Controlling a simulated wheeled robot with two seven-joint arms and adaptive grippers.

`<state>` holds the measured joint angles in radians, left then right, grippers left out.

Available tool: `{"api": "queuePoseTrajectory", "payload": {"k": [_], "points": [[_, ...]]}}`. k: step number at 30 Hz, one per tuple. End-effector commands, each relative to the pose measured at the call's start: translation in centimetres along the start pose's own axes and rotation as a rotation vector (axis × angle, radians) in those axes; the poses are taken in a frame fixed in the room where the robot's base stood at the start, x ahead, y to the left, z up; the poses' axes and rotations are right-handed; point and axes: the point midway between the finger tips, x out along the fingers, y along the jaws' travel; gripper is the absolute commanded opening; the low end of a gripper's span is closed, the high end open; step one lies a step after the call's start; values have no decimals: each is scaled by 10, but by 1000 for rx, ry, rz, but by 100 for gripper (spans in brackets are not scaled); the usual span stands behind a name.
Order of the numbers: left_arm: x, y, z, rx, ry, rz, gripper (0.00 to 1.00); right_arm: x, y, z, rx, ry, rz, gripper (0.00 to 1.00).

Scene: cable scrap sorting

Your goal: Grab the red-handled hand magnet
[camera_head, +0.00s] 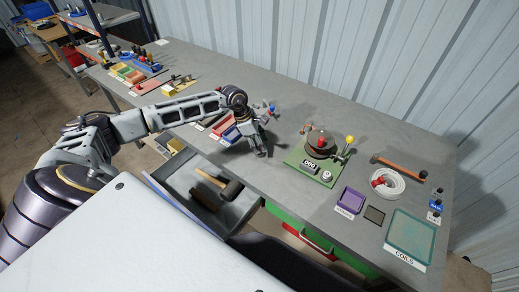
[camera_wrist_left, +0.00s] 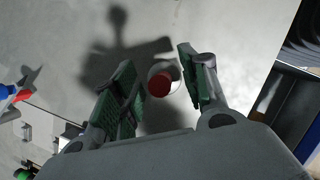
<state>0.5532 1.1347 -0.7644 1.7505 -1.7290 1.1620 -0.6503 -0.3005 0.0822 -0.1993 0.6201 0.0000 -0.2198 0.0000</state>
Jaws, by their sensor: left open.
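In the left wrist view a small round thing with a red top and a pale rim (camera_wrist_left: 158,86), which looks like the hand magnet seen from above, stands on the grey table. It sits between the two green-padded fingers of my left gripper (camera_wrist_left: 155,72), with a gap visible on both sides. My left gripper is open. In the head view the left gripper (camera_head: 260,152) points down over the table near its front edge, and I cannot make out the magnet there. My right gripper is not in view.
Right of the gripper stands a green-based machine (camera_head: 308,172) with a yellow knob. Further right are a purple tray (camera_head: 350,201), a white cable coil (camera_head: 389,184), a hammer (camera_head: 398,166) and the coils tray (camera_head: 412,236). An open drawer (camera_head: 240,211) holding a mallet (camera_head: 219,186) juts out in front.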

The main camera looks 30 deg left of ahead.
Motion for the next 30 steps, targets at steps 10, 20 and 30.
{"api": "queuePoseTrajectory", "payload": {"k": [10, 20, 30], "points": [[0, 0, 0, 0, 0, 0, 19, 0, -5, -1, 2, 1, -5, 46], [-1, 0, 0, 0, -1, 1, 0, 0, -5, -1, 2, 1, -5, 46], [-9, 1, 4, 1, -1, 2, 0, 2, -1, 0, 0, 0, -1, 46]]}}
